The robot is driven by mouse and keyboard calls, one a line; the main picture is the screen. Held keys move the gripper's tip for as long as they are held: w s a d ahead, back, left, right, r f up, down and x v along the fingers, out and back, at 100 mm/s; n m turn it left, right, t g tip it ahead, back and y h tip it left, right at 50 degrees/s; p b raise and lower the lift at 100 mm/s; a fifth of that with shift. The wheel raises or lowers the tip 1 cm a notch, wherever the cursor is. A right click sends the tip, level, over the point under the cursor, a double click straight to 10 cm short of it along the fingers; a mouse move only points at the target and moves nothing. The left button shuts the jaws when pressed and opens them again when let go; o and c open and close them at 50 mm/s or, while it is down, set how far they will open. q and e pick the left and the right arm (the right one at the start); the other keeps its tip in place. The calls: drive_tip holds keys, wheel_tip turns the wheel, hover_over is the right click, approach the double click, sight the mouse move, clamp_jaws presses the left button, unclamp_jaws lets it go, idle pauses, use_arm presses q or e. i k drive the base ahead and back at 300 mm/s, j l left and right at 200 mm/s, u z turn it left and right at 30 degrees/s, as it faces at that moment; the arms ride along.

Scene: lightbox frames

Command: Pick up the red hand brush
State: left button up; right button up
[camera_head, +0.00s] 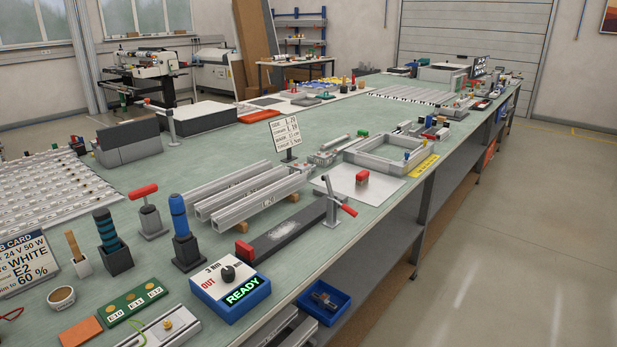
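A small red block-shaped thing (362,177) stands on a pale flat sheet (385,192) right of the middle of the bench; its lower part looks brownish, and it may be the red hand brush. A second red block (246,251) sits at the near end of a dark bar (290,232) strewn with pale bits; it is too small to tell its kind. A red T-shaped handle (144,191) stands upright in a grey holder on the left. Neither of my grippers shows in the head view.
The long green bench (225,147) is crowded. Aluminium profiles (245,195) lie near the middle, beside a clamp with a red lever (333,203). A blue control box (231,285) reads READY. A grey frame (390,155) stands behind the pale sheet. The floor at right is clear.

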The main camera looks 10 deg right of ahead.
sight(361, 177)
drive_tip(key=i+l+u, duration=0.1)
drive_tip(key=l+u, duration=0.3)
drive_tip(key=i+l+u, duration=0.1)
drive_tip(key=u, duration=0.3)
drive_tip(key=l+u, duration=0.55)
drive_tip(key=l, duration=0.3)
drive_tip(key=k+l+u, duration=0.15)
drive_tip(key=l, duration=0.25)
drive_tip(key=l+u, duration=0.1)
drive_tip(key=l, duration=0.35)
drive_tip(key=k+l+u, duration=0.15)
drive_tip(key=l, duration=0.25)
drive_tip(key=l+u, duration=0.1)
drive_tip(key=l, duration=0.3)
drive_tip(key=k+l, duration=0.1)
drive_tip(key=l, duration=0.25)
drive_tip(key=k+l, duration=0.15)
drive_tip(key=l, duration=0.25)
drive_tip(key=k+l, duration=0.1)
drive_tip(key=l, duration=0.25)
drive_tip(key=k+l, duration=0.1)
drive_tip(key=l, duration=0.3)
